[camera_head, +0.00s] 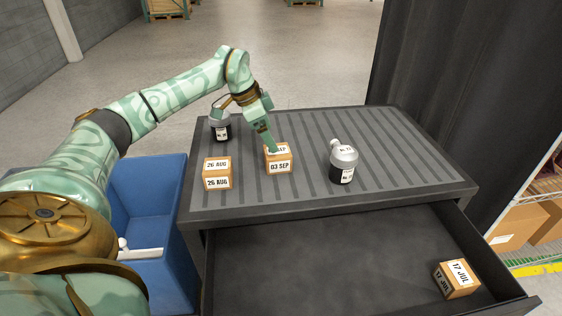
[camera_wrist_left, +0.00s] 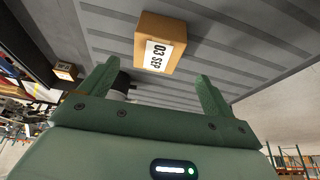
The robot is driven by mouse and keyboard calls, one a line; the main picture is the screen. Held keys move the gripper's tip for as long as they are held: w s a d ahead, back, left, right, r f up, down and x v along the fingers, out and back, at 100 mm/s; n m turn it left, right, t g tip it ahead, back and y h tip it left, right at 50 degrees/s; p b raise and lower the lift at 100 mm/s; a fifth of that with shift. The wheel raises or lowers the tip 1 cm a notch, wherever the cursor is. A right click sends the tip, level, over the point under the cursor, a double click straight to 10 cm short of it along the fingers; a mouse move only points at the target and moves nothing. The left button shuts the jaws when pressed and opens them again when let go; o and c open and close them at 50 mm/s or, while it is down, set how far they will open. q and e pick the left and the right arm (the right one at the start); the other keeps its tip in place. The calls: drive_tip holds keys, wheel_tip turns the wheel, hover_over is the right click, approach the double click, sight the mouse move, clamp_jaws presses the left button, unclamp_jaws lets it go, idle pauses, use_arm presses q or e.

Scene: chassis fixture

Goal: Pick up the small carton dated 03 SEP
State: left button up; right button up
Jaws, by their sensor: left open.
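The small carton dated 03 SEP (camera_head: 279,166) stands upright on the ribbed top of the dark cabinet (camera_head: 300,190). It also shows in the left wrist view (camera_wrist_left: 148,30), ahead of the fingertips. My left gripper (camera_head: 271,146) points down at the carton and covers part of its top label in the head view. In the left wrist view the gripper (camera_wrist_left: 156,75) has its two fingers spread apart with nothing between them. I cannot tell whether a fingertip touches the carton. My right gripper is not in view.
A carton dated 26 AUG (camera_head: 217,173) stands to the left, with a dark bottle (camera_head: 221,131) behind it. The open drawer (camera_head: 330,260) holds a 17 JUL carton (camera_head: 457,279). A blue bin (camera_head: 150,200) is at the left.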

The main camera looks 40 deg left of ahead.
sight(278, 153)
use_arm(q)
drive_tip(key=x, duration=0.2)
drive_tip(key=shift+f, duration=0.25)
drive_tip(key=b+x, duration=0.2)
drive_tip(key=x, duration=0.3)
drive_tip(key=shift+s+d+f, duration=0.1)
drive_tip(key=shift+d, duration=0.1)
drive_tip(key=shift+s, duration=0.1)
drive_tip(key=shift+c, duration=0.3)
drive_tip(key=c, duration=1.2)
drive_tip(key=shift+r, duration=0.25)
